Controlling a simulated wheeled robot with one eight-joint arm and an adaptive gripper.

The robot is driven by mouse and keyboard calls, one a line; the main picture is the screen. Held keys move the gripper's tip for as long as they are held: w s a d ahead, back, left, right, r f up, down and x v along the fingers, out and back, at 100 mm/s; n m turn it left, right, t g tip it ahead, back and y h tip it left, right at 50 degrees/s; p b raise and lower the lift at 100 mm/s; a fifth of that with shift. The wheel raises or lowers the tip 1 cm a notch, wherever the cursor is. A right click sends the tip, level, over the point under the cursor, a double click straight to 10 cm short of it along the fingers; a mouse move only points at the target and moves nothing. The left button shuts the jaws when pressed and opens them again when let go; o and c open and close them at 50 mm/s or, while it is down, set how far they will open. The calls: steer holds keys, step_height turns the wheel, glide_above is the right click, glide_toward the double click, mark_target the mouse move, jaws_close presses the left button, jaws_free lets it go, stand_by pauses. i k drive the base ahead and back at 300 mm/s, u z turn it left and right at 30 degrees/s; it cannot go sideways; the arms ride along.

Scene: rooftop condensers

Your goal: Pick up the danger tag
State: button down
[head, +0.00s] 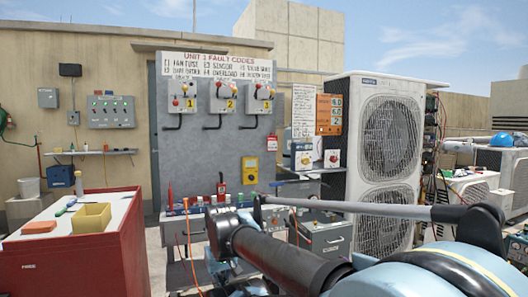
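A small white tag with red print (276,141) hangs on the grey panel, just below the right-hand one of three numbered switch boxes. It may be the danger tag, but its print is too small to read. A small upright red and dark item (221,187) stands on the bench below the panel; I cannot tell what it is. My arm reaches in from the lower right, in front of the bench. Its dark far end is near the bench's front. I cannot make out my gripper's fingers in the head view.
A red cabinet (75,262) with a yellow bin (91,217) and an orange block stands at left. The bench (182,228) holds several small items. A grey case (325,240) and a tall white condenser (388,140) stand to the right. Orange cables hang by the bench.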

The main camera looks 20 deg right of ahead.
mark_target(272, 140)
steer(key=z, duration=1.35)
steer(key=i, duration=0.65)
steer(key=z, duration=0.45)
